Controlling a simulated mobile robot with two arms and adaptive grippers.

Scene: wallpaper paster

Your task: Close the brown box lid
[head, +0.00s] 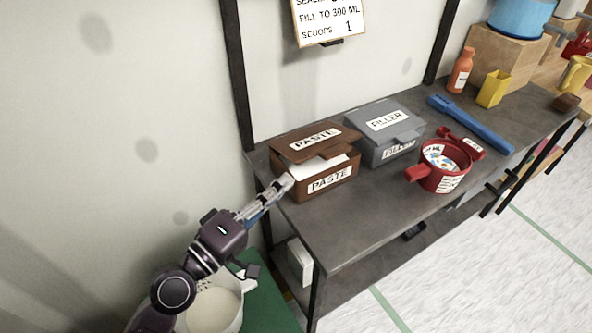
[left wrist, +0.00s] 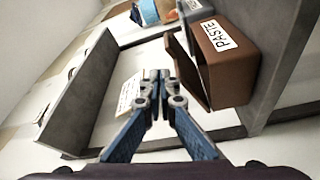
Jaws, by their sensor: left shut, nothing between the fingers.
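The brown box (head: 330,186) labelled PASTE stands at the left end of the grey table. Its lid (head: 314,139) is partly open, tilted above the box, with white contents showing in the gap. In the left wrist view the brown box (left wrist: 228,62) is at the upper right, seen sideways. My left gripper (head: 287,183) is shut and empty, with its tips at the box's left front side in the head view. In the left wrist view the shut gripper (left wrist: 156,77) is left of the box. Whether it touches the box I cannot tell. My right gripper is not in view.
A closed grey FILLER box (head: 385,151) stands right beside the brown box. A red pot (head: 447,180) and a blue tool (head: 471,124) are further right. The table's front (head: 370,225) is clear. A white bucket (head: 215,308) is below my left arm.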

